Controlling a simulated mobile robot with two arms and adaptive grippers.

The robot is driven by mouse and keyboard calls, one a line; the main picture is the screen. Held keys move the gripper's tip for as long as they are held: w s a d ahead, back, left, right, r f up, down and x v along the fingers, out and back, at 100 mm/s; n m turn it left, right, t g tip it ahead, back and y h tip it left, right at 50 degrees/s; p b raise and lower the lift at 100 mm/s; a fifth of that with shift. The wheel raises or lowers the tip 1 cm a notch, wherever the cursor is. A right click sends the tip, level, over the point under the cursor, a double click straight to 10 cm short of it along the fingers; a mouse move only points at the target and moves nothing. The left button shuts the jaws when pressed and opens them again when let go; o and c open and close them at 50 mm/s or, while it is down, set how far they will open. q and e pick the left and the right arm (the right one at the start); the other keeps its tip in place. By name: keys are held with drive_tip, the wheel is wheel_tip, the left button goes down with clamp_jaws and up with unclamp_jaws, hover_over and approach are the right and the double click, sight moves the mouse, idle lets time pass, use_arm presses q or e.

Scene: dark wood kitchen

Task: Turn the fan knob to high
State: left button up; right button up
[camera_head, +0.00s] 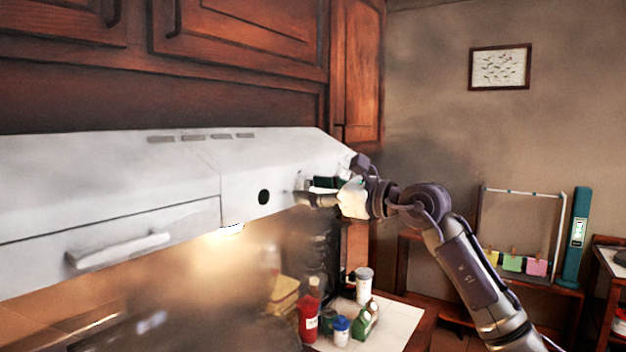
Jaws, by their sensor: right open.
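A white range hood (100,185) hangs below the wooden cabinets and fills the left and middle of the view. Its front face has a round black spot (263,197), which looks like a knob or a hole; I cannot tell which. A small pale part (299,180) shows at the hood's right end, just by my fingertips, and may be the fan knob. My right gripper (312,191) is open and points left at the hood's right end. I cannot tell whether its fingers touch or surround anything. My left gripper is not in view.
A long handle (118,250) sticks out from the hood's lower left front. Below, several bottles and jars, including a red bottle (308,318), stand on the counter (395,328). Dark cabinets (240,45) are close above. A rack (522,192) stands at the far right.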

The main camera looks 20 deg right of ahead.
drive_tip(key=shift+w+a+f, duration=0.1)
drive_tip(key=shift+w+a, duration=0.05)
drive_tip(key=shift+w, duration=0.05)
clamp_jaws()
